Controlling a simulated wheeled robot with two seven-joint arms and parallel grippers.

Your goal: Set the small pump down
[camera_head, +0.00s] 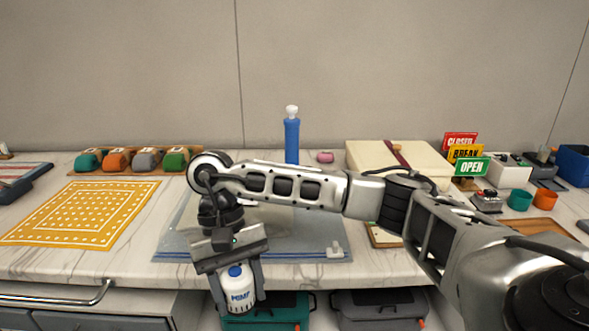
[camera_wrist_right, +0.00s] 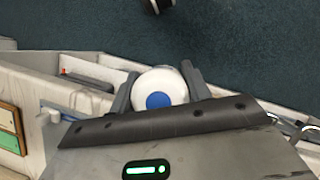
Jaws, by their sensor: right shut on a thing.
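The small pump (camera_head: 239,286) is a white bottle-shaped body with a blue cap and blue lettering. My right gripper (camera_head: 243,302) is shut on it, one finger on each side, and points downward. The pump hangs in front of the counter's front edge, roughly upright in the head view. In the right wrist view its round white top with a blue centre (camera_wrist_right: 158,101) sits between the two fingers, with dark floor beyond. My left gripper is not in view.
The counter (camera_head: 120,262) has a blue-grey mat (camera_head: 310,235) behind my right arm, with a blue bottle (camera_head: 292,140) at its back. A yellow patterned mat (camera_head: 85,212) lies left. Teal (camera_head: 265,309) and grey (camera_head: 378,305) bins sit below. Signs and cups crowd the right.

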